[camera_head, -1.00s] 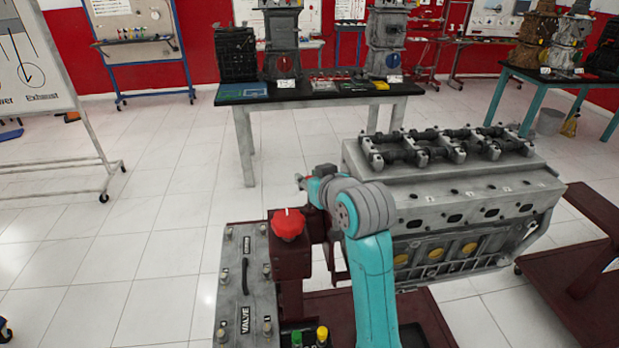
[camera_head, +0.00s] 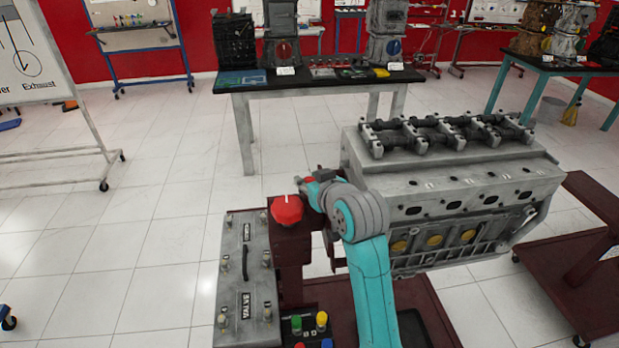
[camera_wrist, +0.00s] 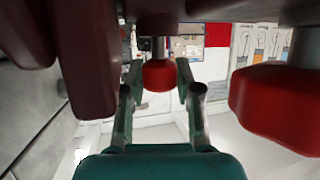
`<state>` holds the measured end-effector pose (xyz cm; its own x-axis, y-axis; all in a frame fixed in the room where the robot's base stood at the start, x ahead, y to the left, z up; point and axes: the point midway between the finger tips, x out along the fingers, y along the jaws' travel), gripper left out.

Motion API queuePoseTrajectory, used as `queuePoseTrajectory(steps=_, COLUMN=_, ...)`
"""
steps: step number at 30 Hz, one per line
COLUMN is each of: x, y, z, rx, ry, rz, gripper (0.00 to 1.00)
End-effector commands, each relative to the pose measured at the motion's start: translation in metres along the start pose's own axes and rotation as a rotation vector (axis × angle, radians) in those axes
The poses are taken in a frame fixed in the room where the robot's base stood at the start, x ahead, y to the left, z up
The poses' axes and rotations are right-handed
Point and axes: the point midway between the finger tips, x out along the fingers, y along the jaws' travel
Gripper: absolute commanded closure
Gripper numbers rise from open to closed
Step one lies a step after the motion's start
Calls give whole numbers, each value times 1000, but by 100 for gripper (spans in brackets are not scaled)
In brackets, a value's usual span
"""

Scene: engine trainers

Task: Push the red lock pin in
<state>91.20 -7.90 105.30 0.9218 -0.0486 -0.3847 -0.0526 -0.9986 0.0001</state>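In the wrist view the red lock pin (camera_wrist: 159,76) shows as a red ball on a short bright metal shaft, pointing toward me. My gripper (camera_wrist: 158,80) is open around it, with one finger on each side of the ball. A narrow gap shows at the left finger; whether the right finger touches the ball, I cannot tell. In the head view my gripper (camera_head: 312,188) is beside the dark red stand, mostly hidden behind my wrist. I cannot make out the pin clearly there.
A big red knob (camera_head: 287,210) tops the dark red stand, close to my gripper; it also shows in the wrist view (camera_wrist: 280,105). A grey valve-cover panel (camera_head: 245,285) is left of it. The grey engine (camera_head: 455,185) stands right of my arm.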

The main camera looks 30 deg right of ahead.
Motion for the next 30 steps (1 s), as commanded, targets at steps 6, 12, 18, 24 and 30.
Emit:
queuePoseTrajectory(steps=6, x=0, y=0, z=1, rx=0, ry=-2, rz=1, gripper=43)
queuePoseTrajectory(steps=12, x=0, y=0, z=0, rx=0, ry=0, rz=1, gripper=43)
queuePoseTrajectory(steps=18, x=0, y=0, z=0, rx=0, ry=1, rz=1, gripper=43)
queuePoseTrajectory(steps=24, x=-2, y=0, z=-5, rx=0, ry=3, rz=1, gripper=43)
queuePoseTrajectory(steps=30, x=-9, y=0, z=-24, rx=0, ry=6, rz=1, gripper=43)
